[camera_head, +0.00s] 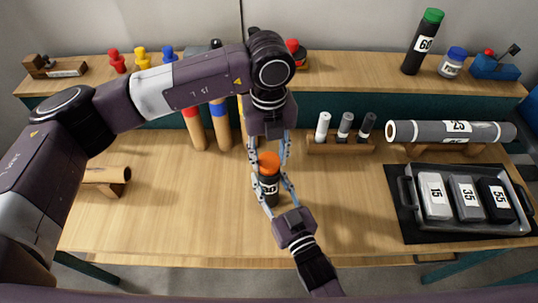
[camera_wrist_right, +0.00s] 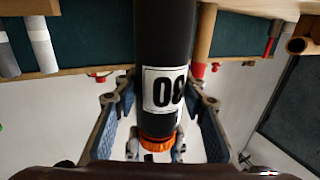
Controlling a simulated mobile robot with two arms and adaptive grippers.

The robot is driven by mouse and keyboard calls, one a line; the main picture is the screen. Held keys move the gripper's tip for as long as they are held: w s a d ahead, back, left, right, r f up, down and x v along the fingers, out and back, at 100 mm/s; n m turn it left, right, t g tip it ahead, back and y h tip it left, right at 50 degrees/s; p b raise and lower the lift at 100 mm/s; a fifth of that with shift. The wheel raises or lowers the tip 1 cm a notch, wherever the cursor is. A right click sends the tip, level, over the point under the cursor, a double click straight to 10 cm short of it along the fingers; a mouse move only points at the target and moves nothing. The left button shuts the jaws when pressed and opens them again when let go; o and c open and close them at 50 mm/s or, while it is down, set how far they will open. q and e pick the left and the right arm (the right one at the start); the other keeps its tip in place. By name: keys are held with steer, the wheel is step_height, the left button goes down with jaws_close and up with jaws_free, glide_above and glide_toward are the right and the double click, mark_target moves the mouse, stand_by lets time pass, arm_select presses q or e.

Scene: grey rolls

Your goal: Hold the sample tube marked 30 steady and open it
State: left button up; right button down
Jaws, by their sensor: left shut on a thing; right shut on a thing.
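The sample tube (camera_head: 269,186) is dark with a white label and an orange cap (camera_head: 269,160), upright near the middle of the table. In the right wrist view the tube (camera_wrist_right: 165,40) appears inverted, its label reading 30, with the orange cap (camera_wrist_right: 158,144) at the lower end. My left gripper (camera_head: 268,168) comes from above, its fingers shut on the cap area. My right gripper (camera_head: 275,197) comes from the front, its fingers shut on the tube body. The cap sits on the tube. I cannot tell whether the tube's base touches the table.
Right of the tube stands a rack (camera_head: 340,146) with three small tubes. A grey roll (camera_head: 450,131) lies beyond a tray (camera_head: 470,228) of marked blocks at the right. The back shelf (camera_head: 350,64) carries several items. Front left table is clear.

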mark_target(269, 160)
arm_select(q)
steer(key=shift+r, duration=0.2)
steer(key=shift+r, duration=0.9)
steer(key=shift+r, duration=0.1)
steer(key=shift+r, duration=1.9)
arm_select(e)
steer(key=c, duration=1.1)
jaws_free()
steer(key=shift+c, duration=0.2)
steer(key=shift+s, duration=0.1)
